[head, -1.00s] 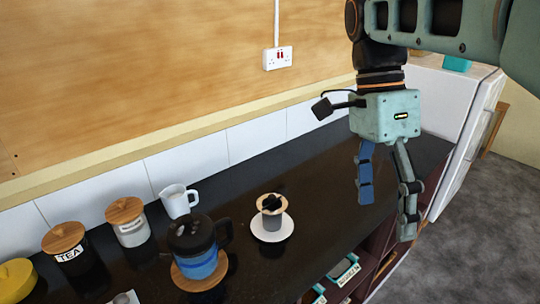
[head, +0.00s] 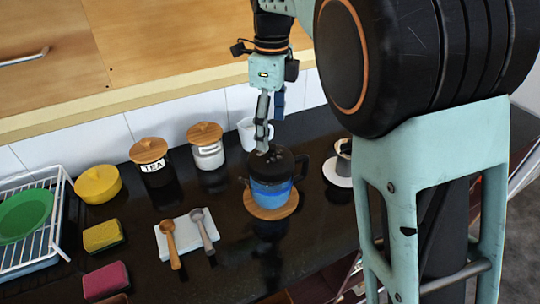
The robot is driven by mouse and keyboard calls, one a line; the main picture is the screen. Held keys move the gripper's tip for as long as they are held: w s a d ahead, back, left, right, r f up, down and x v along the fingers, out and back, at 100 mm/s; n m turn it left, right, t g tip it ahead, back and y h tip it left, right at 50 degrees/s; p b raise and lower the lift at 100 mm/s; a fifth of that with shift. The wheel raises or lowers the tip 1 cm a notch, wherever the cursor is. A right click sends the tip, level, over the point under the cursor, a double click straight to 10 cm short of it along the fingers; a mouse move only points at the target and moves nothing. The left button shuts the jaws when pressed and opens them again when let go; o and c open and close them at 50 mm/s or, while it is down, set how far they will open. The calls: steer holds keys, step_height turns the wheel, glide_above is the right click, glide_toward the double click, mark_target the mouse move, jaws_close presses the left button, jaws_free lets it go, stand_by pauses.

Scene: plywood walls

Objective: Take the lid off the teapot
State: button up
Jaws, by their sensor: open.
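The teapot (head: 271,191) has a clear body with blue in its lower part and a black handle on its right. It stands on a round wooden coaster (head: 270,212) on the dark counter. Its black lid (head: 283,164) is on top. My gripper (head: 267,140) is open and points down just above the left back part of the lid. One finger is in front and partly hides the other, blue one. I cannot tell whether a fingertip touches the lid.
A white jug (head: 247,134) stands close behind the gripper. Wooden-lidded jars (head: 154,172) and a yellow pot (head: 98,186) are to the left. A white tray with two spoons (head: 187,237) lies in front left. A cup on a white saucer (head: 338,172) is at right, partly behind my arm.

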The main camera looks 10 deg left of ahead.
mark_target(271, 146)
steer(key=shift+w+f, duration=0.2)
steer(key=shift+f, duration=2.95)
steer(key=shift+c, duration=0.4)
jaws_close()
